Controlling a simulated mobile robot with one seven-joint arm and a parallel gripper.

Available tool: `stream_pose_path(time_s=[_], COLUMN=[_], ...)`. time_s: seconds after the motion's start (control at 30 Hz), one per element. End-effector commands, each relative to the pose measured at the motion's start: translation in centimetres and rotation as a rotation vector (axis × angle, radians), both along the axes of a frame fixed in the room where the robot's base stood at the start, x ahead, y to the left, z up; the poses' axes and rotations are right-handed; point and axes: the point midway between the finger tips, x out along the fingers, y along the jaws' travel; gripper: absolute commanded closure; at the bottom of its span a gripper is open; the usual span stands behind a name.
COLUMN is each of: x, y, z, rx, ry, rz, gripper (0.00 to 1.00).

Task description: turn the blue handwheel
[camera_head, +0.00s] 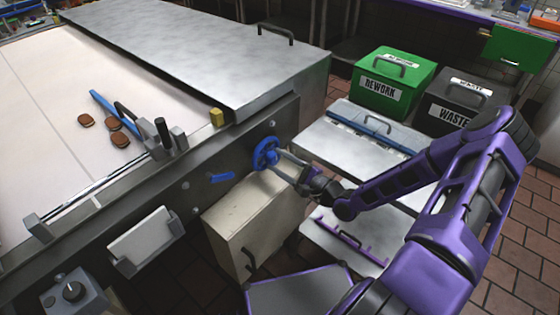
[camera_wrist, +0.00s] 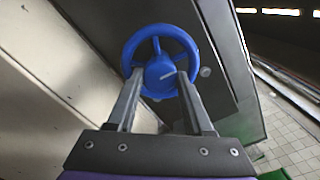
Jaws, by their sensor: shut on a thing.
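The blue handwheel (camera_head: 265,153) is mounted on the dark side panel of the machine, near the corner below the steel cover. In the wrist view the handwheel (camera_wrist: 160,60) shows as a blue ring with a round hub and a pale mark on the hub. My gripper (camera_head: 281,160) reaches it from the right. In the wrist view, the two fingers of my gripper (camera_wrist: 160,88) lie on either side of the hub, at the lower part of the wheel. They are shut on the wheel. The exact contact at the fingertips is partly hidden.
A blue lever (camera_head: 222,177) sits left of the wheel on the same panel. A beige cabinet (camera_head: 250,225) stands just below. Steel carts (camera_head: 345,150) stand to the right, with a green rework bin (camera_head: 395,75) and a dark waste bin (camera_head: 455,112) behind. Brown biscuits (camera_head: 120,139) lie on the belt.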

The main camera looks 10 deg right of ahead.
Motion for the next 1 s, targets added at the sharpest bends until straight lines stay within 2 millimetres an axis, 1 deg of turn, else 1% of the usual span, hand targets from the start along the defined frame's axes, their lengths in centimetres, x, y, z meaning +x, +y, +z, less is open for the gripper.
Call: stream_pose_path(time_s=[0.2,0.5,0.7,1.0], x=[-0.05,-0.06,-0.06,-0.06], y=[-0.05,-0.03,-0.02,-0.01], z=[-0.06,-0.09,-0.10,-0.10], rx=[0.148,0.292,0.339,0.355], ry=[0.110,0.215,0.248,0.260], rz=[-0.001,-0.001,-0.001,-0.001], gripper=[1.00,1.00,1.00,1.00])
